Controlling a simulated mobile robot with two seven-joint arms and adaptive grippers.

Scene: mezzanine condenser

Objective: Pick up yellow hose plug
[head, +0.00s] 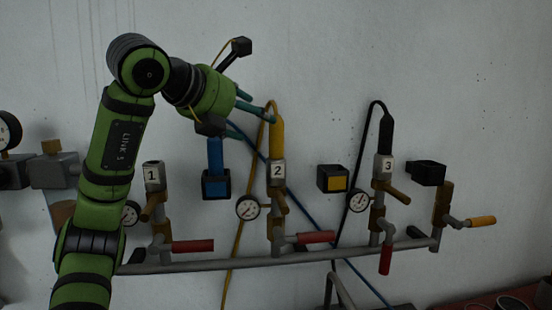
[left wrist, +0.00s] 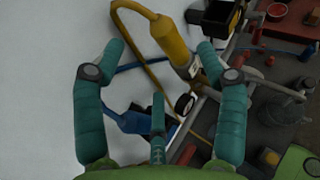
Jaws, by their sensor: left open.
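The yellow hose plug (head: 277,138) stands upright on the fitting labelled 2 (head: 277,174), its yellow hose looping over its top. In the left wrist view the yellow plug (left wrist: 172,38) lies ahead, between the two outer fingers. My left gripper (head: 256,117) is open, just left of the plug's upper end. In the left wrist view its teal fingers (left wrist: 161,52) are spread with nothing held. Whether a fingertip touches the plug or hose I cannot tell. My right gripper is in neither view.
A blue plug (head: 214,153) sits in a blue-marked holder (head: 216,185), below my gripper. A black plug (head: 386,135) stands on fitting 3. A yellow-marked holder (head: 333,178) is right of fitting 2. Gauges (head: 248,208) and red handles (head: 316,238) line the pipe below.

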